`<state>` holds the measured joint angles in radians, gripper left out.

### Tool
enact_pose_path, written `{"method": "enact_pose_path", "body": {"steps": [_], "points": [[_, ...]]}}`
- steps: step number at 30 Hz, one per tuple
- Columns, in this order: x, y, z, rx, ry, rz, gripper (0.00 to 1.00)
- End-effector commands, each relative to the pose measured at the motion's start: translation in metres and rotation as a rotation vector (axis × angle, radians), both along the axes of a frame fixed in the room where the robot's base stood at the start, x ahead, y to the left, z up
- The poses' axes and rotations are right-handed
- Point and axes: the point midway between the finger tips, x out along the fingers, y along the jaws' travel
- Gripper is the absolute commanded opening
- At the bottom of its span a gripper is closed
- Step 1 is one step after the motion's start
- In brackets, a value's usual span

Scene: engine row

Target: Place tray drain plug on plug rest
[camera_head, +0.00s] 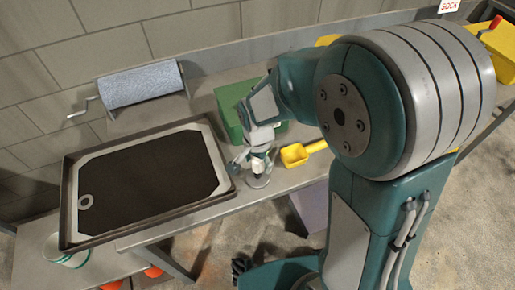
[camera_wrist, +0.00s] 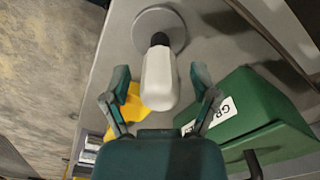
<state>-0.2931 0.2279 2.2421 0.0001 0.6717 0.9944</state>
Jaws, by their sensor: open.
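The plug (camera_wrist: 158,82) has a pale handle and a dark neck. In the wrist view, its neck end meets a round grey disc (camera_wrist: 177,22), which looks like the plug rest; I cannot tell whether they touch. My gripper (camera_wrist: 160,74) is open, with one finger on each side of the pale handle and gaps showing. In the head view, my gripper (camera_head: 257,163) is low over the bench, just right of the tray, above the disc (camera_head: 257,182). The plug is mostly hidden there.
A green box (camera_head: 231,112) stands close behind my gripper, and a yellow scoop (camera_head: 296,155) lies just to its right. A paper roll with a crank (camera_head: 143,84) is behind the tray. The bench's front edge is near.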

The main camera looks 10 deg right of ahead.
Motion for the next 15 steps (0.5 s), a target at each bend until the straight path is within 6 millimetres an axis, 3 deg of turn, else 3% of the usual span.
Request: {"method": "enact_pose_path", "body": {"steps": [9,15], "points": [[0.001,0.000,0.068,0.002,-0.006,0.000,0.77],[0.001,0.000,0.093,0.001,-0.002,0.000,0.77]]}}
